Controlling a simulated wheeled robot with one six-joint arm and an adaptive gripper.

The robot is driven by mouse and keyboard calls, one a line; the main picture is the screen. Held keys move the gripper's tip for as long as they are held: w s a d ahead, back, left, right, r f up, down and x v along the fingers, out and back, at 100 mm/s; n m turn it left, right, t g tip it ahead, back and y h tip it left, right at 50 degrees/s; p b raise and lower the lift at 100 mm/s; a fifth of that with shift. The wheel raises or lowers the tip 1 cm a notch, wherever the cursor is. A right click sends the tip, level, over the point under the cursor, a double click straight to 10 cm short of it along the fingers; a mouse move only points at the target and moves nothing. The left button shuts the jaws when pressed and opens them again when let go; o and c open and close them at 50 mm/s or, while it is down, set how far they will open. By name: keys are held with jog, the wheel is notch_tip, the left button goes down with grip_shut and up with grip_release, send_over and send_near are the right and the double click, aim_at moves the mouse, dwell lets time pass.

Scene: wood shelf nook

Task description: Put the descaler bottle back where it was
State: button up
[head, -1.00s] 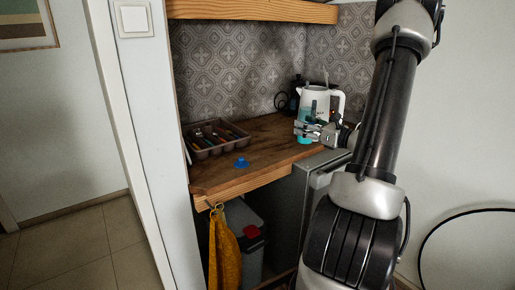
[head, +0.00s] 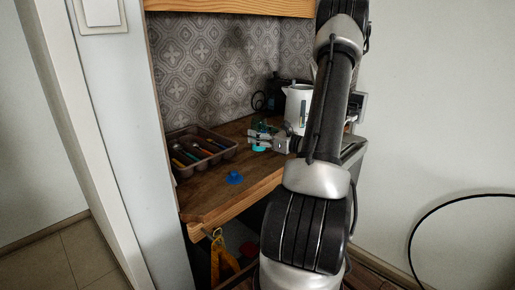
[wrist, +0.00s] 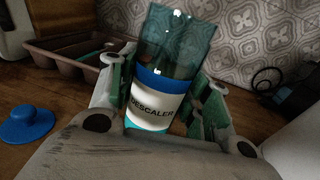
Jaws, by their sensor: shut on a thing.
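The descaler bottle is a clear teal bottle with a blue and white label reading DESCALER. It stands between my gripper's fingers in the wrist view (wrist: 155,105), filling the middle. In the head view the bottle (head: 259,147) is a small teal patch over the wooden counter, left of the white kettle. My gripper (head: 264,139) is shut on the bottle from the right, one finger on each side. The bottle looks about upright. Its base is hidden in the wrist view, and I cannot tell whether it touches the counter.
A brown cutlery tray (head: 222,157) lies on the counter (head: 205,200) at the left. A blue knobbed piece (head: 235,178) lies near the front edge. The white kettle (head: 297,103) stands behind, partly hidden by my arm. A yellow cloth (head: 222,262) hangs below the counter.

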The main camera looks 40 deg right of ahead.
jog(key=shift+f, duration=2.25)
jog(key=o, duration=1.3)
jog(key=shift+f, duration=0.1)
jog(key=shift+c, duration=0.2)
